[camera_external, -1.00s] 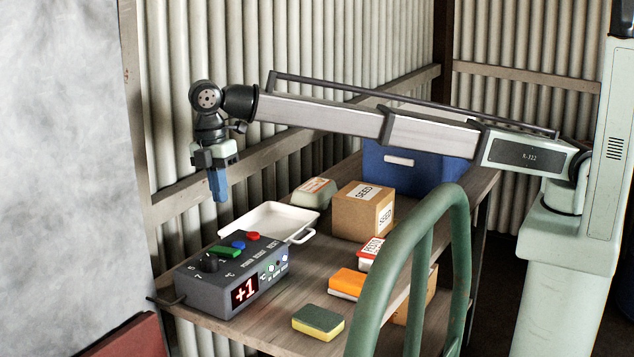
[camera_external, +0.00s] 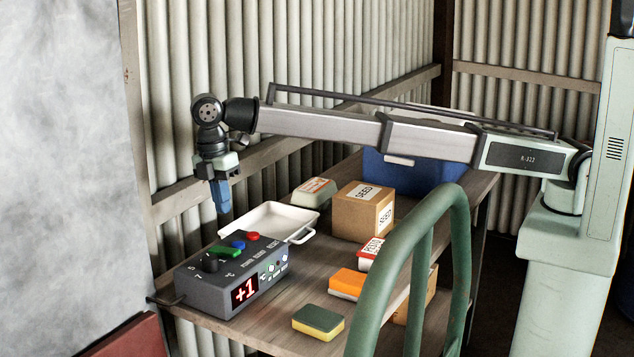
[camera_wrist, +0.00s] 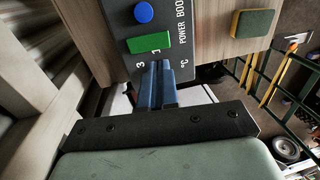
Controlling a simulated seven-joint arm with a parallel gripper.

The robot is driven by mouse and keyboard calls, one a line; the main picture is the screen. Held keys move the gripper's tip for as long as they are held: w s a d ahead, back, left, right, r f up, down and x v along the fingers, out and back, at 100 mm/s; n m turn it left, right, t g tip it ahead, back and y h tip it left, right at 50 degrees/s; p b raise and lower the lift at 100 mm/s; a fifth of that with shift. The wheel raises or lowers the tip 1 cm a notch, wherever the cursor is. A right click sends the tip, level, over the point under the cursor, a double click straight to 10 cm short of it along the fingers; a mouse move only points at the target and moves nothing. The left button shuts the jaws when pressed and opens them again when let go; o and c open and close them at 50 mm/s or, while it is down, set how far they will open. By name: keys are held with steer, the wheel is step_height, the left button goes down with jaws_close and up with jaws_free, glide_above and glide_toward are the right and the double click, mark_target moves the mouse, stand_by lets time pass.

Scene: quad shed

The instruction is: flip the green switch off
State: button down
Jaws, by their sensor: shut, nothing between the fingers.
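The grey control box (camera_external: 221,293) sits at the near end of the table. On its top are a green switch (camera_external: 227,251), a blue button (camera_external: 238,245), a red button (camera_external: 253,237) and a black knob (camera_external: 209,263). In the wrist view the green switch (camera_wrist: 149,42) lies just past the tips of my gripper (camera_wrist: 157,66), with the blue button (camera_wrist: 144,12) beyond.
A white tray (camera_external: 268,211) stands behind the box. A SEED carton (camera_external: 363,212), a blue bin (camera_external: 412,172), an orange-topped item (camera_external: 347,282) and a sponge (camera_external: 318,321) stand on the table. A green rail (camera_external: 372,310) rises in front at right.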

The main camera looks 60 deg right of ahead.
mark_target(228, 251)
steer(key=f, duration=0.6)
steer(key=s+f, duration=0.1)
steer(key=f, duration=0.2)
steer(key=shift+s, duration=0.1)
steer(key=shift+s+d+f+t, duration=0.1)
steer(key=shift+s+f+t, duration=0.2)
steer(key=shift+t, duration=0.2)
steer(key=shift+w, duration=0.2)
steer(key=shift+r, duration=0.1)
steer(key=shift+w, duration=0.15)
steer(key=shift+w+r, duration=0.25)
steer(key=shift+w, duration=0.35)
steer(key=shift+r, duration=0.1)
